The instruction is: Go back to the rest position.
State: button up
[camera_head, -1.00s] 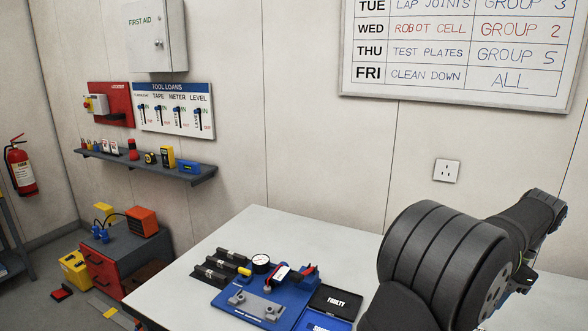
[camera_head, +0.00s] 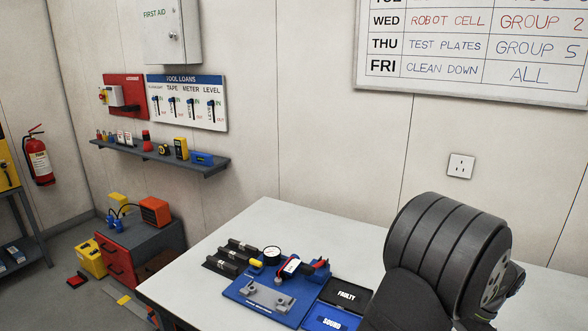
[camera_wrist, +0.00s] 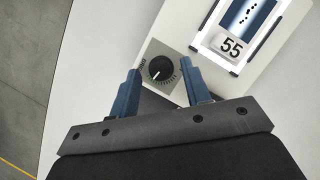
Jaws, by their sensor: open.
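I cannot tell how far the fingers are from the knob. In the head view my dark arm covers the lower right, and the gripper itself is not seen there.
The white table (camera_head: 268,215) carries a blue fixture (camera_head: 272,292) with a gauge, dark blocks (camera_head: 233,255), and trays marked FAULTY (camera_head: 345,294) and SOUND (camera_head: 325,318). A wall shelf (camera_head: 165,158) holds small tools. A drawer cabinet (camera_head: 130,250) stands left of the table.

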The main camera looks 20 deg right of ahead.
jog(key=n+g, duration=0.1)
jog(key=n, duration=0.1)
jog(key=n+g, duration=0.1)
jog(key=n, duration=0.4)
jog(key=shift+w+a+g+h, duration=0.1)
jog(key=shift+w+g+h, duration=0.2)
jog(key=shift+g, duration=0.1)
jog(key=n+g+h, duration=0.1)
jog(key=n, duration=0.3)
jog(key=shift+w+a, duration=0.1)
jog(key=shift+a+n+g+h, duration=0.1)
jog(key=shift+n+g+h, duration=0.4)
jog(key=shift+n, duration=1.3)
